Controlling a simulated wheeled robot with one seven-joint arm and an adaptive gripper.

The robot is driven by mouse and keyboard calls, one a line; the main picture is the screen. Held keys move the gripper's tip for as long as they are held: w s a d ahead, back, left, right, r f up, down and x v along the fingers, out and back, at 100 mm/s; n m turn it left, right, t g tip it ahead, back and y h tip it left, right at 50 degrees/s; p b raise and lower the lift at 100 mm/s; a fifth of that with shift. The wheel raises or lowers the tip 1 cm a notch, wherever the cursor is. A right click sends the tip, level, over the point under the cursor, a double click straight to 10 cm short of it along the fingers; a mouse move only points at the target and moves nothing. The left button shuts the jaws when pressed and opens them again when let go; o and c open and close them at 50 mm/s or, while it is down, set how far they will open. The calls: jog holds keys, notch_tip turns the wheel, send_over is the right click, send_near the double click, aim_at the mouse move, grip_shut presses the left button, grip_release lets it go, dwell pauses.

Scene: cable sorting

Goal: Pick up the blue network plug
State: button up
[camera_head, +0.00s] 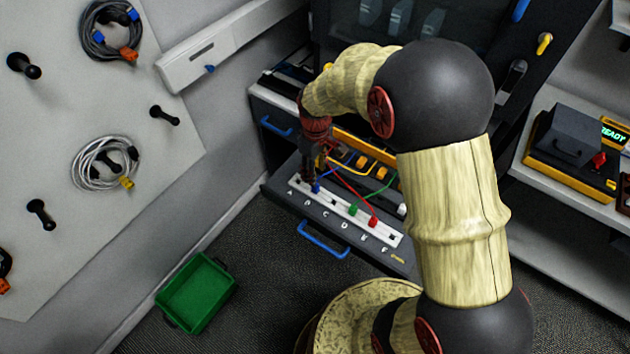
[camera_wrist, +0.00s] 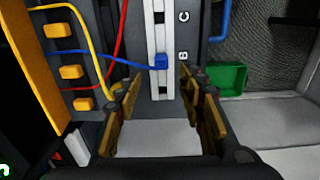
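The blue network plug (camera_wrist: 161,61) sits in the white socket strip near the letter B in the wrist view, with a blue cable running left from it. In the head view the blue plug (camera_head: 316,188) shows small, just below my gripper (camera_head: 315,172). In the wrist view my gripper (camera_wrist: 155,95) is open, with its two fingers wide apart on either side of the strip. The plug lies ahead of the fingertips, between their lines. Nothing is held. I cannot tell the exact height of the fingers above the plug.
The white strip (camera_head: 336,206) also carries a green plug (camera_head: 353,210) and a red plug (camera_head: 373,222). Yellow and red cables run close to the left finger. A blue drawer handle (camera_head: 323,240) is in front. A green bin (camera_head: 197,292) stands on the floor.

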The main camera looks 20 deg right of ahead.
aim_at(315, 189)
notch_tip(315, 189, down, 8)
jog(key=b, duration=0.2)
jog(key=shift+s+f+b, duration=0.1)
jog(key=shift+f+b, duration=0.05)
jog(key=shift+b, duration=0.15)
jog(key=shift+c, duration=1.3)
grip_shut()
